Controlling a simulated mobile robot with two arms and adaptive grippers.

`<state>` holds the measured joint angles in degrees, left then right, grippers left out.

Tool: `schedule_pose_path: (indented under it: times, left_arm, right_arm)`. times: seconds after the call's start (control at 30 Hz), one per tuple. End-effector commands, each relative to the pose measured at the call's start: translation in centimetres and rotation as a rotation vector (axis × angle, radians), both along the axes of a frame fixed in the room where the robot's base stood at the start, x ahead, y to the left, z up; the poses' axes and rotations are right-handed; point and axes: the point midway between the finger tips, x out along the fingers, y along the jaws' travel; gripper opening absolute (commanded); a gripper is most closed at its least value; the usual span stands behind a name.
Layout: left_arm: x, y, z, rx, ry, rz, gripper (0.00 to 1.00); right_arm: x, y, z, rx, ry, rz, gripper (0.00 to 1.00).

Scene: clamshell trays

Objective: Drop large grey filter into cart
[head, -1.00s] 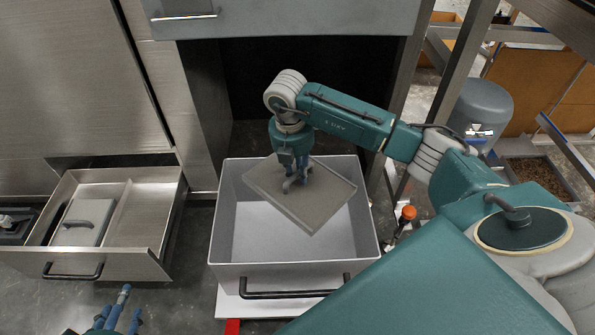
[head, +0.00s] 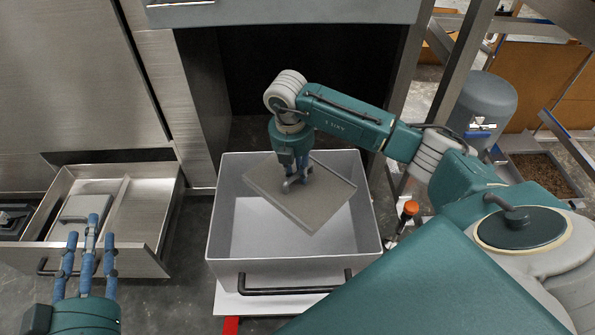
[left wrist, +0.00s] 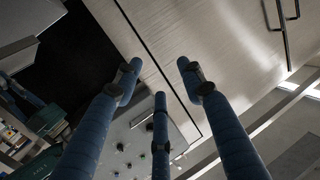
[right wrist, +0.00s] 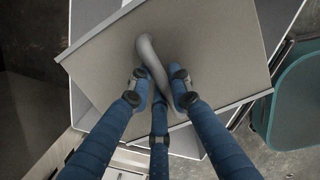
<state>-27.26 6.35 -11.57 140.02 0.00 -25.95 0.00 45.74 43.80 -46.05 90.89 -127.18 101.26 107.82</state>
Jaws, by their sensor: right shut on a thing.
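The large grey filter (head: 318,206) is a flat square panel with a curved handle on top. It hangs tilted over the open white cart (head: 222,232), inside the outline of its walls in the head view. My right gripper (head: 293,183) is shut on the filter's handle. In the right wrist view the fingers close around the curved handle (right wrist: 152,58) on the filter. Whether the filter touches the cart's walls cannot be told. My left gripper (head: 88,232) is open and empty, in front of the drawer at the left.
An open metal drawer (head: 152,220) at the left holds a smaller grey piece with a handle (head: 72,212). An orange-topped post (head: 410,208) stands right of the cart. A dark opening (head: 300,85) lies behind the cart, under a grey panel.

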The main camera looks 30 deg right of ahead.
Motion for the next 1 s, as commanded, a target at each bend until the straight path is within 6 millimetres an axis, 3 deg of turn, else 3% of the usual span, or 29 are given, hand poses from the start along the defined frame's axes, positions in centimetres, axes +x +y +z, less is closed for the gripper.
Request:
schedule_pose_path:
  times: [0.47, 0.5, 0.6, 1.0]
  left_arm:
    - [0.13, -0.2, 1.27, -0.014, -0.053, -0.003, 0.4]
    - [0.13, -0.2, 1.27, -0.014, -0.053, -0.003, 0.4]
    - [0.13, -0.21, 1.27, -0.013, -0.052, -0.003, 0.4]
    - [0.15, -0.15, 1.16, -0.013, -0.05, -0.002, 0.4]
  right_arm:
    - [0.03, 0.01, -0.18, 0.0, -0.001, 0.0, 0.0]
    - [0.03, 0.01, -0.18, 0.0, -0.001, 0.0, 0.2]
    - [0.03, 0.01, -0.19, 0.0, -0.001, 0.0, 0.4]
    - [0.04, 0.11, 0.47, 0.0, -0.002, 0.0, 0.41]
